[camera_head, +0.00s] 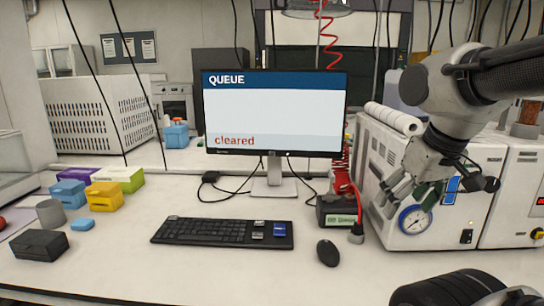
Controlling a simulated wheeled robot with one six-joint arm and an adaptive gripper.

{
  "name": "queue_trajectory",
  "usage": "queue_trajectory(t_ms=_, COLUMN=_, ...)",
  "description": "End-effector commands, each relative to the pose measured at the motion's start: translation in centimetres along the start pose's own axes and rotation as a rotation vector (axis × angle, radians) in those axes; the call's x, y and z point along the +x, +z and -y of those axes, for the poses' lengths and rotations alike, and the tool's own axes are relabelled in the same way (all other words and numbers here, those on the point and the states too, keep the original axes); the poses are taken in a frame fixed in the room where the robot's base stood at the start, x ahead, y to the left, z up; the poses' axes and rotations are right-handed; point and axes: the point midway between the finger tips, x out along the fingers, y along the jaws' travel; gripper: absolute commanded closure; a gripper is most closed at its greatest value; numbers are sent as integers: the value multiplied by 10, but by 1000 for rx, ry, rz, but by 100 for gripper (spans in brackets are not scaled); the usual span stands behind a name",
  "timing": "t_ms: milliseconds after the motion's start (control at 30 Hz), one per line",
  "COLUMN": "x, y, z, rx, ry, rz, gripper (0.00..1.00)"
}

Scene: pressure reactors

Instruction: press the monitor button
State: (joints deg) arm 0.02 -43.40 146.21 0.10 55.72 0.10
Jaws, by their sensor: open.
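The monitor (273,112) stands upright on a white stand at the middle of the bench. Its screen reads "QUEUE" in a dark blue header and "cleared" in red on a grey band near the bottom. Small marks show along its dark lower bezel, but they are too small for me to tell which is a button. My gripper (412,198) is open and empty to the right of the monitor, apart from it. It hangs in front of the white reactor unit, just above a blue-rimmed gauge (415,220).
A black keyboard (222,232) and mouse (328,253) lie in front of the monitor. A dark box with a red cable (337,210) stands between monitor and reactor unit (385,150). Colored boxes (104,196) sit at left. Hanging cables cross the scene. The front bench is mostly clear.

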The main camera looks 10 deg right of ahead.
Motion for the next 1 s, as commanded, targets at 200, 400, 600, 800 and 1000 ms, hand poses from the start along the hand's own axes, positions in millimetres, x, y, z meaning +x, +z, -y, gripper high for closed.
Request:
queue_trajectory(t_ms=200, x=0, y=0, z=0, rx=0, ry=0, rz=0, gripper=78)
queue_trajectory(t_ms=400, x=0, y=0, z=0, rx=0, ry=0, rz=0, gripper=100)
queue_trajectory(t_ms=600, x=0, y=0, z=0, rx=0, ry=0, rz=0, gripper=100)
queue_trajectory(t_ms=800, x=0, y=0, z=0, rx=0, ry=0, rz=0, gripper=100)
queue_trajectory(t_ms=1000, x=0, y=0, z=0, rx=0, ry=0, rz=0, gripper=100)
